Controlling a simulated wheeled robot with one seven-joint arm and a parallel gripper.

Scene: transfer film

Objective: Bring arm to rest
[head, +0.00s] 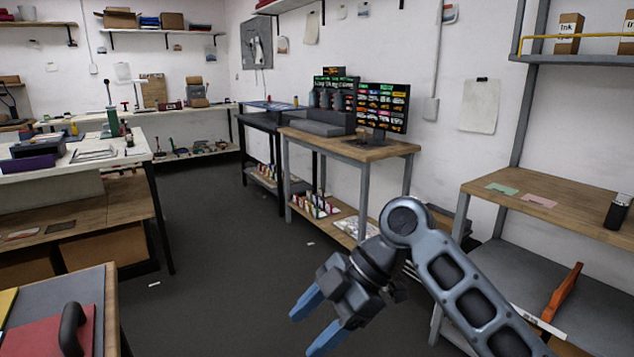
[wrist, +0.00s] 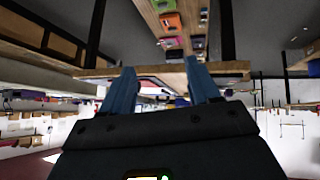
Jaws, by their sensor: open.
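My gripper (head: 308,322) is at the lower middle of the head view, at the end of my grey arm, with its two blue fingers pointing down and left. The fingers are apart and nothing is between them. It hangs in the air over the dark floor (head: 215,250), touching nothing that I can see. In the wrist view the two blue fingers of my gripper (wrist: 158,82) also stand apart and empty, and the room appears upside down there.
A wooden-topped shelf unit (head: 500,178) stands close on the right of my arm. A wooden bench (head: 385,150) with a monitor (head: 383,107) is behind it. A table with a red board (head: 60,335) is at the lower left. The floor between is mostly clear.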

